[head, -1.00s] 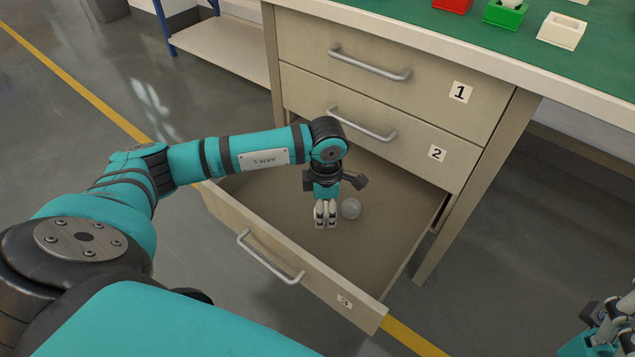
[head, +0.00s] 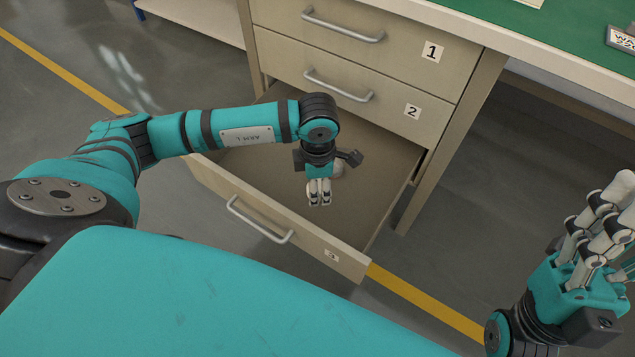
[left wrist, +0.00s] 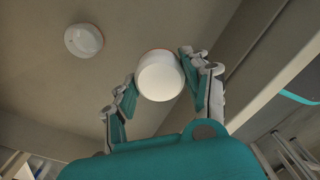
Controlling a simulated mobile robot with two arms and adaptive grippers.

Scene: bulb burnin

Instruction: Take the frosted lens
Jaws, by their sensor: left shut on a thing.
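My left gripper (head: 319,192) is inside the open bottom drawer, pointing down. In the left wrist view it is shut on a matte white round piece, the frosted lens (left wrist: 160,76), with a finger on each side. The gripper hides that lens in the head view. A second pale round lens (left wrist: 83,40) lies apart on the drawer floor; in the head view it shows partly behind the gripper (head: 338,168). My right gripper (head: 602,215) is raised at the right edge, fingers up, with nothing seen in it; its opening is unclear.
The open drawer (head: 331,256) is labelled 3, with a front handle (head: 258,222). Closed drawers 1 (head: 432,52) and 2 (head: 412,110) are above it. The green-topped bench (head: 520,22) carries a sign (head: 620,38). Floor at left is clear.

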